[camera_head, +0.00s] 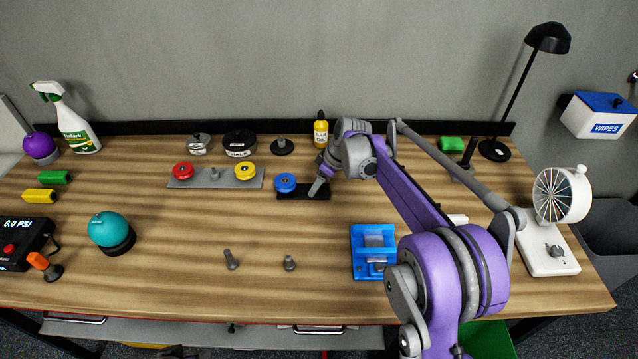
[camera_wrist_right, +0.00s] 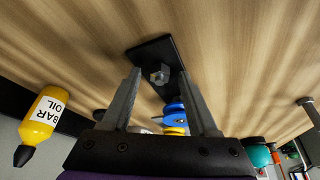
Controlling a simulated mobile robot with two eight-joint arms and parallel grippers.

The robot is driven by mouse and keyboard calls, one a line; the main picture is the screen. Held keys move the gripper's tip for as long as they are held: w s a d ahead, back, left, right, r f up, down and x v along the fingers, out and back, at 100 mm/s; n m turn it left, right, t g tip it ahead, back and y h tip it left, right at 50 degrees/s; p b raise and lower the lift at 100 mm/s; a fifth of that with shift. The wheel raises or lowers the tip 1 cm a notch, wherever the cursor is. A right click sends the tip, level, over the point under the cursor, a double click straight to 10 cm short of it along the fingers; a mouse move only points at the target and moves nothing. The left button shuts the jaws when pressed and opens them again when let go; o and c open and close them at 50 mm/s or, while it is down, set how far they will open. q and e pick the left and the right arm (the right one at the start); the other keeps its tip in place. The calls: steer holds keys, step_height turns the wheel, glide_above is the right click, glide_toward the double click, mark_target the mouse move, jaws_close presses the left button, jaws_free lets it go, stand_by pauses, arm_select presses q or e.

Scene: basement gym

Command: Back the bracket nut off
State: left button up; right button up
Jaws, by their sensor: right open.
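A black bracket plate (camera_head: 290,194) lies on the wooden bench, with a round blue knob (camera_head: 285,182) at its left end. In the right wrist view a grey hex nut (camera_wrist_right: 159,76) sits on the black plate (camera_wrist_right: 150,53), beside the blue knob (camera_wrist_right: 174,108). My right gripper (camera_head: 318,189) is over the plate's right end and hides the nut in the head view. In the wrist view its two fingers (camera_wrist_right: 159,88) are apart, one to each side of the nut, with no clear contact. My left gripper is not in view.
A grey plate (camera_head: 213,183) with red and yellow knobs lies to the left. A yellow oil bottle (camera_head: 321,130) stands behind the gripper. A blue fixture (camera_head: 358,262) and two loose bolts (camera_head: 230,260) are nearer the front. The bench between the plates and bolts is clear.

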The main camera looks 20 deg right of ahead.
steer(key=v, duration=1)
steer(key=shift+r, duration=0.4)
steer(key=shift+s+d, duration=0.1)
steer(key=shift+s, duration=0.05)
